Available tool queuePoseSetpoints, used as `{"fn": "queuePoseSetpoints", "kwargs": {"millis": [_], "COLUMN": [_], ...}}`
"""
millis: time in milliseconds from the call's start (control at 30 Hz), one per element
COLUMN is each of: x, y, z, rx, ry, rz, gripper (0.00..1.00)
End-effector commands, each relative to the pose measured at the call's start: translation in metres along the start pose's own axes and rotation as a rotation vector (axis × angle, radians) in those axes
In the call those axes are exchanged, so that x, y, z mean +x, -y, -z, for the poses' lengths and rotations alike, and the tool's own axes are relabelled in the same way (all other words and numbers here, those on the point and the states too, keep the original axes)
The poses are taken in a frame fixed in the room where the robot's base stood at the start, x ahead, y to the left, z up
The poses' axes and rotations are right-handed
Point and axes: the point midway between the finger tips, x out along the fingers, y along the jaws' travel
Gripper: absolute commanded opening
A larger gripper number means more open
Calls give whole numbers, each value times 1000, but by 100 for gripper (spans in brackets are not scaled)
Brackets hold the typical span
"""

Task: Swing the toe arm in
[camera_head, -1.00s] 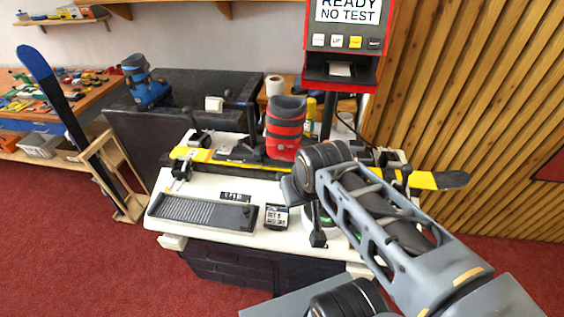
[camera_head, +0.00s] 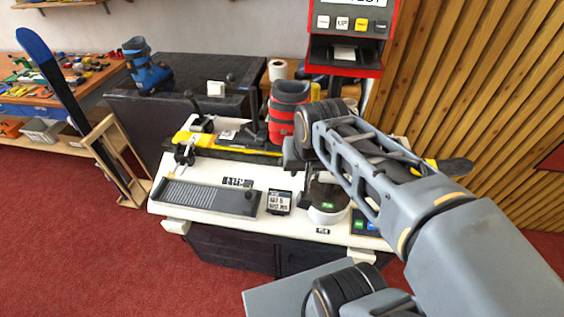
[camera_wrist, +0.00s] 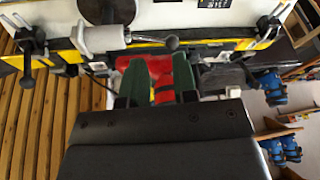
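In the wrist view, my gripper (camera_wrist: 161,62) has its two green fingers apart, with a gap between them and nothing clearly held. Just beyond the fingertips is a lever with a dark ball knob (camera_wrist: 170,43), running out from a light grey cylinder (camera_wrist: 100,38) beside the yellow-and-black ski (camera_wrist: 220,45). I cannot tell for certain whether this lever is the toe arm. A red boot (camera_wrist: 130,82) shows behind the fingers. In the head view, the red-and-grey boot (camera_head: 287,112) stands upright on the bench. My arm hides the fingertips and the bench's right part there.
The red test unit (camera_head: 345,55) stands behind. A blue boot (camera_head: 146,68) is on the dark cabinet. Red floor is clear at front left.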

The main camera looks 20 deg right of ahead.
Motion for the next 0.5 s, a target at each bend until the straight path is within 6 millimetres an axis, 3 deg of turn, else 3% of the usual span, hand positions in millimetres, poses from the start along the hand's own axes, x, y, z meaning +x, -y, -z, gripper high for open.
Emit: {"fn": "queuePoseSetpoints", "kwargs": {"millis": [167, 300, 400, 500], "x": [10, 30, 49, 68], "y": [10, 16, 19, 20], "z": [62, 107, 133, 153], "rx": [453, 833, 1072, 1271], "ry": [144, 239, 287, 317], "rz": [-64, -161, -245, -326], "gripper": [44, 57, 64, 64]}}
